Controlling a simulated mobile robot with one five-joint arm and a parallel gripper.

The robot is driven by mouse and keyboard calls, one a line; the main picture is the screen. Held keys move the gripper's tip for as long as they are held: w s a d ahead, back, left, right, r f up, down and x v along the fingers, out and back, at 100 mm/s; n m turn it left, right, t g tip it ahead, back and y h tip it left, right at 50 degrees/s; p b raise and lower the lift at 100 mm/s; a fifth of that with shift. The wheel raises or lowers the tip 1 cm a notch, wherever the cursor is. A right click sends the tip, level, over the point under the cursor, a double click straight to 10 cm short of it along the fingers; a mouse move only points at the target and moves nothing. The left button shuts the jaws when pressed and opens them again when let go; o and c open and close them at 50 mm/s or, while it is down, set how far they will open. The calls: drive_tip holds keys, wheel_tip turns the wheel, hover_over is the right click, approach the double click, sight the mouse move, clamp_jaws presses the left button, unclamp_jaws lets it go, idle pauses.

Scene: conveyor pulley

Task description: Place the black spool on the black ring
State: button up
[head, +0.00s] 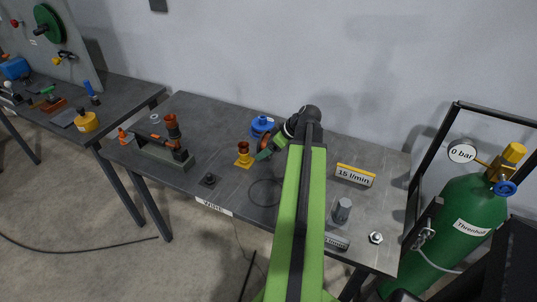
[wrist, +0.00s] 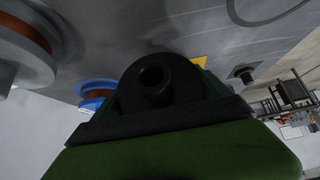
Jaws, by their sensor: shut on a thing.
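My gripper (head: 264,150) is above the grey table, just right of the yellow-based spool in the head view. It is shut on the black spool (head: 265,142), which shows only as a small dark thing with a brown winding. The black ring (head: 250,191) is a thin circle flat on the table, nearer the front edge than my gripper. Its arc also shows at the top of the wrist view (wrist: 262,24).
A yellow-based spool (head: 243,161), a blue spool (head: 261,125) and a grey spool (wrist: 20,62) stand close by. A small black block (head: 208,180) lies left of the ring. A flow sign (head: 355,175), a grey cylinder (head: 342,210) and a nut (head: 376,238) are at right.

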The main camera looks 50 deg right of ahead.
drive_tip(key=shift+f+b, duration=0.7)
drive_tip(key=shift+f, duration=0.65)
drive_tip(key=o, duration=1.9)
drive_tip(key=shift+r, duration=0.1)
drive_tip(key=shift+r+p, duration=0.3)
drive_tip(key=shift+p, duration=0.05)
drive_tip(key=p+v, duration=0.9)
drive_tip(key=v, duration=0.2)
drive_tip(key=shift+s+d+r, duration=0.1)
drive_tip(key=shift+s+r, duration=0.1)
drive_tip(key=shift+s, duration=0.15)
